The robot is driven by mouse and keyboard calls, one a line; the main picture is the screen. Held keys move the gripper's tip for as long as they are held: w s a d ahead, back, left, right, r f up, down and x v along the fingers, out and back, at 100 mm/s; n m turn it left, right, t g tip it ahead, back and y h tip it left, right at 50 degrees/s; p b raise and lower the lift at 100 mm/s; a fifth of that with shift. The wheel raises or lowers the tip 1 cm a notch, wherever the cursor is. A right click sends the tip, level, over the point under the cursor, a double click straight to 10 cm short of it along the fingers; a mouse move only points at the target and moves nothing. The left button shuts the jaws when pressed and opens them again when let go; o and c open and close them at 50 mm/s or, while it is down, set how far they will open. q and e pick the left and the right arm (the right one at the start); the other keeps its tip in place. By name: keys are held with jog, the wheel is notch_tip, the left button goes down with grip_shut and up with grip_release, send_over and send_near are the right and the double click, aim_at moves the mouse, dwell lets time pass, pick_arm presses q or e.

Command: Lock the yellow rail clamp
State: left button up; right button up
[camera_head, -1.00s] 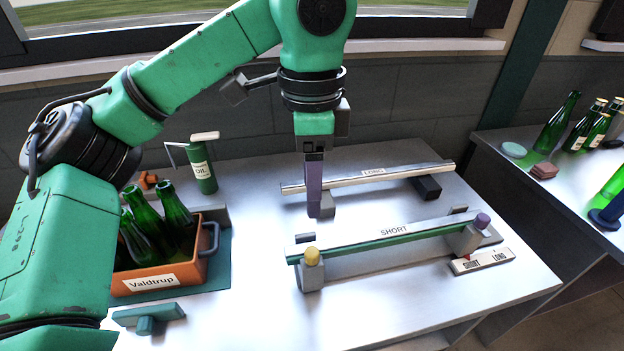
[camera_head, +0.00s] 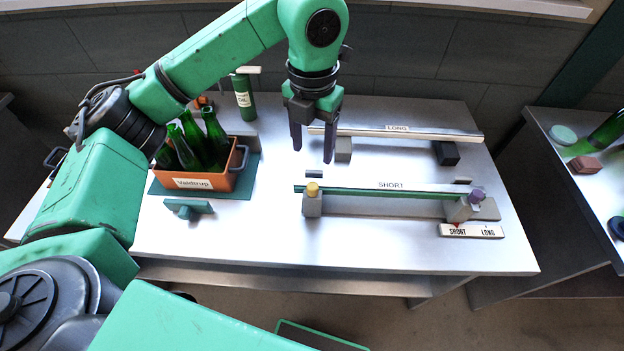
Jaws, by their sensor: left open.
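The yellow rail clamp (camera_head: 312,189) is a small yellow knob on a grey block at the left end of the rail marked SHORT (camera_head: 385,193). A purple clamp knob (camera_head: 476,195) sits on a grey block at that rail's right end. My left gripper (camera_head: 311,155) hangs pointing down, open and empty, above and behind the yellow clamp, near the left end of the rail marked LONG (camera_head: 400,133). Its fingers are apart from the clamp. My right gripper is not in view.
A SHORT/LONG plate (camera_head: 471,231) lies in front of the purple clamp. An orange crate (camera_head: 207,183) of green bottles, a teal tool (camera_head: 188,208) and an oil can (camera_head: 244,98) are on the left. The table's (camera_head: 380,250) front middle is clear.

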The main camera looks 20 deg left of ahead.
aim_at(313, 186)
pick_arm(q)
notch_tip(313, 186, down, 12)
jog(key=p, duration=0.3)
jog(key=shift+r, duration=0.25)
jog(key=shift+f, duration=0.3)
grip_shut()
jog(key=shift+f+n+b, duration=0.15)
jog(key=shift+n+b, duration=0.15)
jog(key=shift+b, duration=0.05)
jog(key=shift+n, duration=0.4)
jog(key=shift+r, duration=0.2)
